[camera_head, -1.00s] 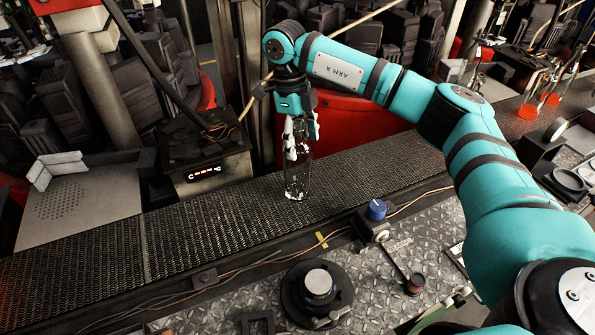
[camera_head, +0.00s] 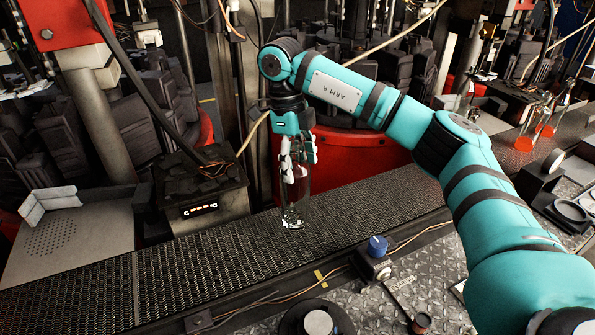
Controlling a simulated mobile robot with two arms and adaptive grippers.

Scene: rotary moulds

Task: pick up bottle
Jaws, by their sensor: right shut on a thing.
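A clear glass bottle (camera_head: 293,214) stands upright at the conveyor belt (camera_head: 200,250), in the middle of the head view. My right gripper (camera_head: 298,167) comes down over it from above and is shut on its upper part. The fingers hide part of the bottle's top. I cannot tell whether the bottle's base touches the belt. My left gripper is not in view.
Glowing orange-based bottles (camera_head: 525,140) stand at the far right. A control box with a lit display (camera_head: 200,210) is behind the belt. A blue knob (camera_head: 378,245) sits on the near side. The belt's left stretch is clear.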

